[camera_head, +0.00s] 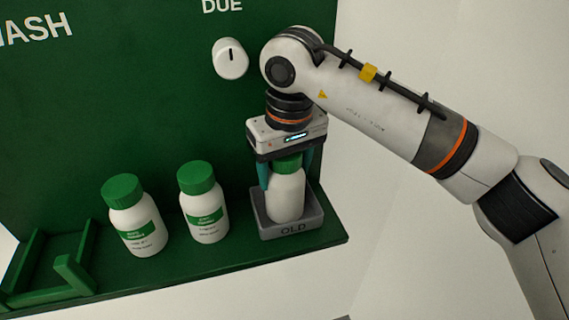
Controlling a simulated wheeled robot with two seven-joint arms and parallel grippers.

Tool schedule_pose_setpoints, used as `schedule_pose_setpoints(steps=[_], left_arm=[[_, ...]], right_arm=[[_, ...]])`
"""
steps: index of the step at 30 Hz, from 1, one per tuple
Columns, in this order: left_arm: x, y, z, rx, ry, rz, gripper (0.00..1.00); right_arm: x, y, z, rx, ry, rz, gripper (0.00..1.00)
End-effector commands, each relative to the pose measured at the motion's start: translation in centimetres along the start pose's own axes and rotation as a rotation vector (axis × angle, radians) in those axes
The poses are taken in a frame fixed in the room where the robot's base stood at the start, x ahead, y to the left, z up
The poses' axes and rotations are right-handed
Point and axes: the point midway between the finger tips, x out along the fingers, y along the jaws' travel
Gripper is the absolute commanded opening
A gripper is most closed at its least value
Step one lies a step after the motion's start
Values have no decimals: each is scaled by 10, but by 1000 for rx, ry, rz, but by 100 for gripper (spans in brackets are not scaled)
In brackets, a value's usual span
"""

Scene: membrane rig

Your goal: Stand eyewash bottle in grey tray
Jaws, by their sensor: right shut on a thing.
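My left gripper is not in view.
Two more white bottles with green caps and labels, a left one (137,217) and a middle one (203,203), stand on the green shelf (185,268). An empty green holder frame (72,272) is at the left end. A white knob (230,59) sticks out of the green back panel (130,90).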

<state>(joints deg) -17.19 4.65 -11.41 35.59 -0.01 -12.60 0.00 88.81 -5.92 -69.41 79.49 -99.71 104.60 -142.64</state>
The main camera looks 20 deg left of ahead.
Motion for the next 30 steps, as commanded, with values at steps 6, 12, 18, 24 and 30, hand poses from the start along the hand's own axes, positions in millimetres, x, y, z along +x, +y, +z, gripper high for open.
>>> schedule_pose_setpoints(steps=[6,12,18,24,30], left_arm=[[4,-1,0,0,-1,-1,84],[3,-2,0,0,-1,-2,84],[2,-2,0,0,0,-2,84],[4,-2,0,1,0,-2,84],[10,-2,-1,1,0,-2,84]], right_arm=[[4,0,0,0,0,0,65],[3,0,0,0,0,0,84],[2,0,0,0,0,0,84],[-16,0,1,0,-4,-2,84],[-60,0,0,1,-5,-3,84]])
